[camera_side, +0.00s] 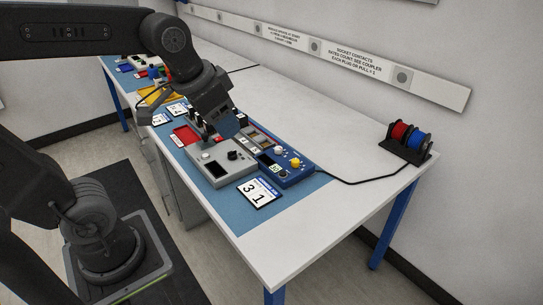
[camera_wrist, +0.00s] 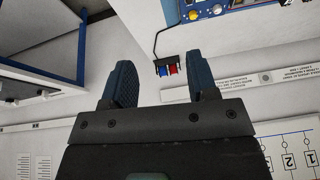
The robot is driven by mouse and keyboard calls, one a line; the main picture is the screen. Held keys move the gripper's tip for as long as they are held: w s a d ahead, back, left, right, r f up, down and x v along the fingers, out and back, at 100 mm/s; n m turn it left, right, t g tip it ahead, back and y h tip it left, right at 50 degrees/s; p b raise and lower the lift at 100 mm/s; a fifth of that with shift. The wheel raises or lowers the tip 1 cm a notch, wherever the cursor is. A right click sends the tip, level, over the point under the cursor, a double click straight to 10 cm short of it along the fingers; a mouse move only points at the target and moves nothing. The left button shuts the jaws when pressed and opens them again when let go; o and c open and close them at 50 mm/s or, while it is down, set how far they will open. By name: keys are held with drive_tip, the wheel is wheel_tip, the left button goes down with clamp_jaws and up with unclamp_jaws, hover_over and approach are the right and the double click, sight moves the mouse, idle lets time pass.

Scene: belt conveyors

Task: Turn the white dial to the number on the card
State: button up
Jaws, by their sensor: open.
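A white knob (camera_side: 206,155) is on a grey box (camera_side: 217,171), and another white knob (camera_side: 277,150) is on a blue box (camera_side: 290,177). I cannot tell which is the white dial. The card (camera_side: 259,191) in front reads 3 1. My gripper (camera_side: 218,132) is above the back of the grey box, apart from the knobs. In the wrist view my gripper (camera_wrist: 163,82) is open, with nothing between its fingers. The blue box's edge and knobs show at the top of that view. The dial markings are too small to read.
The blue box also has a yellow knob (camera_side: 295,162) and a small display (camera_side: 275,169); the grey box has a black knob (camera_side: 233,155). A red tray (camera_side: 185,135) and more cards (camera_side: 177,109) lie farther back. A spool rack (camera_side: 408,145) stands right.

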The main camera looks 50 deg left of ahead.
drive_tip(key=w+a+m+g, duration=0.1)
drive_tip(key=w+a, duration=0.3)
drive_tip(key=w, duration=0.6)
drive_tip(key=m+g, duration=0.3)
drive_tip(key=g, duration=0.1)
hover_over(279, 148)
wheel_tip(279, 148, down, 16)
wheel_tip(279, 148, down, 13)
drive_tip(key=shift+r, duration=0.1)
drive_tip(key=shift+c, duration=0.2)
drive_tip(key=c, duration=0.9)
